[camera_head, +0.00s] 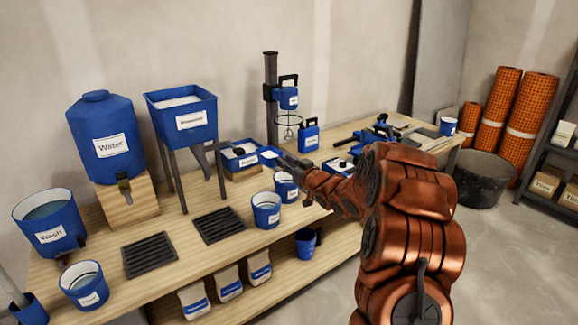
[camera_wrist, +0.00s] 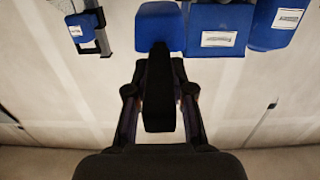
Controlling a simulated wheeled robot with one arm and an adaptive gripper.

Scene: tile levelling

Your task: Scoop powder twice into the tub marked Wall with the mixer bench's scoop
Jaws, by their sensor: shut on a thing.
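My gripper (camera_head: 290,163) is at the bench, at the end of the copper arm. In the wrist view, my gripper (camera_wrist: 158,100) is shut on the black handle of the scoop (camera_wrist: 158,28), whose blue head points away from the fingers. In the head view, the scoop (camera_head: 268,153) is above the bench beside a low blue box (camera_head: 240,160).
A blue hopper (camera_head: 184,122) with pale contents stands on legs. A Water tank (camera_head: 107,140), a Wash bucket (camera_head: 48,222) and another labelled tub (camera_head: 86,287) are at the left. A mixer stand (camera_head: 271,95) rises behind. Dark grates (camera_head: 219,226) lie on the bench.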

